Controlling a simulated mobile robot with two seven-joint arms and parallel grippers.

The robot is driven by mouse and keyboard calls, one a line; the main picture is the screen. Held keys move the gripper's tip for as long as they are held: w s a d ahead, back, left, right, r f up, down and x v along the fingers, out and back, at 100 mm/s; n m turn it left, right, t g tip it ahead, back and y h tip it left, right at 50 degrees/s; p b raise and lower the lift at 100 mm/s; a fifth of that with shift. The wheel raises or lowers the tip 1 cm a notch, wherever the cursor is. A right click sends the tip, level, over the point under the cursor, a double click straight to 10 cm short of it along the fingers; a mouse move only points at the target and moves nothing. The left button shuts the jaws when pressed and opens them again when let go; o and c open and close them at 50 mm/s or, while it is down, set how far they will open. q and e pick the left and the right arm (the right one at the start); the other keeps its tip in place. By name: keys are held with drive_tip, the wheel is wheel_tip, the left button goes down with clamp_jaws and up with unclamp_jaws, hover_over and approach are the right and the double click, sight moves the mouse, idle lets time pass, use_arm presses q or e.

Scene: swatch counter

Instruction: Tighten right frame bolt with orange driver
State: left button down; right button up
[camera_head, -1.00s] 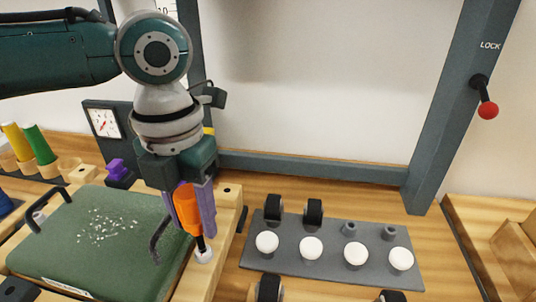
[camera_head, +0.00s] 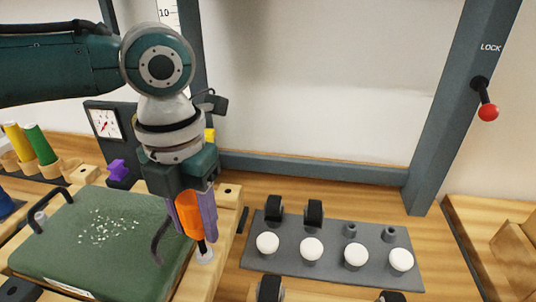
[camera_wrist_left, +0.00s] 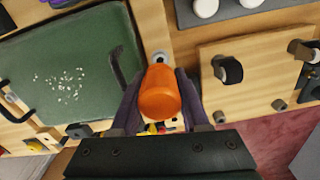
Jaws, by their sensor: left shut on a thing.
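My left gripper (camera_head: 192,214) is shut on the orange driver (camera_head: 187,215), its purple fingers on either side of the handle. The driver stands roughly upright, with its dark shaft pointing down at the pale right frame bolt (camera_head: 204,255) in the wooden frame beside the green pad (camera_head: 75,255). The tip appears to be at the bolt head; exact seating cannot be told. The left wrist view shows the orange handle (camera_wrist_left: 160,95) between the fingers and the grey bolt (camera_wrist_left: 160,57) just beyond it. My right gripper is not in view.
A grey plate (camera_head: 295,262) with several white knobs lies to the right, with black rollers around it. A dial gauge (camera_head: 104,122), a purple piece (camera_head: 118,169) and yellow and green cylinders (camera_head: 38,144) stand at the left. A dark handle (camera_head: 160,240) rises close beside the driver.

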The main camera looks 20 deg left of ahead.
use_arm(q)
drive_tip(key=shift+f, duration=0.5)
idle(0.8)
drive_tip(key=shift+p, duration=0.35)
idle(0.4)
drive_tip(key=m, duration=0.6)
drive_tip(key=shift+a+m+b, duration=0.1)
drive_tip(key=shift+m+b, duration=0.25)
drive_tip(key=shift+m, duration=0.05)
drive_tip(key=c, duration=0.6)
unclamp_jaws()
drive_tip(key=shift+c, duration=0.2)
